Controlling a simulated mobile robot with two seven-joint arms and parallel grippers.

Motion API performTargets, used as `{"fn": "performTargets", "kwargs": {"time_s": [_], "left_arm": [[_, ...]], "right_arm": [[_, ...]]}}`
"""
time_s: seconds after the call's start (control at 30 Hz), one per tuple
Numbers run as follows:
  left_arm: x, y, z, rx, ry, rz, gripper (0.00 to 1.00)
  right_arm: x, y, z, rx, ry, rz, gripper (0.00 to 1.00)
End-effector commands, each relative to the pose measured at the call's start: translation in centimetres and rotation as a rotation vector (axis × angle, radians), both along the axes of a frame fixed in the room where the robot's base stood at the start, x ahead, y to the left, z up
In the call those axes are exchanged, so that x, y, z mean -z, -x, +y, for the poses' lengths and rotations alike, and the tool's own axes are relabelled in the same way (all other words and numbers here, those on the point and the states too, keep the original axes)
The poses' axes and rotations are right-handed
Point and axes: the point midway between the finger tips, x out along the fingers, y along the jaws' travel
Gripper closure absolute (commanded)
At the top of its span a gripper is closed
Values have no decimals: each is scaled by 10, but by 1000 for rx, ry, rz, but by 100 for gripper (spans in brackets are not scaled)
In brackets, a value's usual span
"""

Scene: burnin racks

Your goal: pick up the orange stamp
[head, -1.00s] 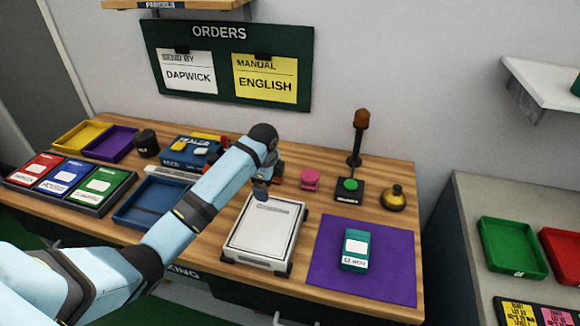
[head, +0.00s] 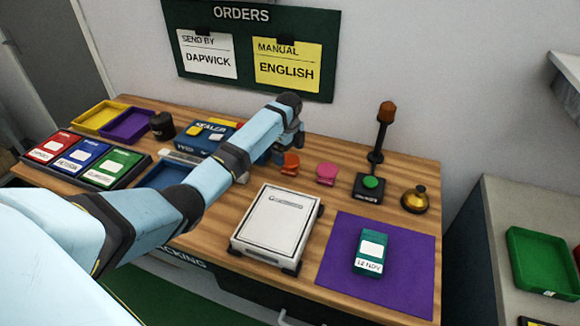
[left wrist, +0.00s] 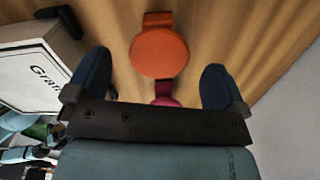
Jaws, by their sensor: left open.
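The orange stamp (head: 290,164) stands on the wooden bench, left of a pink stamp (head: 326,173). In the left wrist view the round top of the orange stamp (left wrist: 160,52) shows just beyond the fingertips, near the middle of the gap. My left gripper (head: 279,152) is above the bench, close by the orange stamp on its left side in the head view. In the left wrist view my left gripper (left wrist: 156,80) is open and empty, its two dark blue fingers wide apart. My right gripper is not in view.
A white scale (head: 274,224) stands in front of the stamps. A purple mat (head: 405,255) with a teal box (head: 372,250) lies to its right. A green button (head: 369,184), an orange-topped lamp (head: 386,115) and a brass bell (head: 414,199) stand right of the pink stamp.

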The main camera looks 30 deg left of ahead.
Motion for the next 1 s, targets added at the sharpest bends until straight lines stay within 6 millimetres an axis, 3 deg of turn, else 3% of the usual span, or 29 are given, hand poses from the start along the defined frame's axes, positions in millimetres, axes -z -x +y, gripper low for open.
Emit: {"fn": "performTargets", "kwargs": {"time_s": [0.4, 0.63, 0.67, 0.9, 1.0], "left_arm": [[49, 1, -5, -1, 0, 2, 1], [52, 1, -5, 0, 0, -1, 1], [52, 1, -5, 0, 0, -1, 3], [52, 1, -5, 0, 0, -1, 56], [52, 0, -5, -1, 0, -1, 56]], "right_arm": [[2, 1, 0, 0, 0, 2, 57], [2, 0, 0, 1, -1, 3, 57], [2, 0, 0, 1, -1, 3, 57], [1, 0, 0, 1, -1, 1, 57], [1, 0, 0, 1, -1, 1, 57]]}}
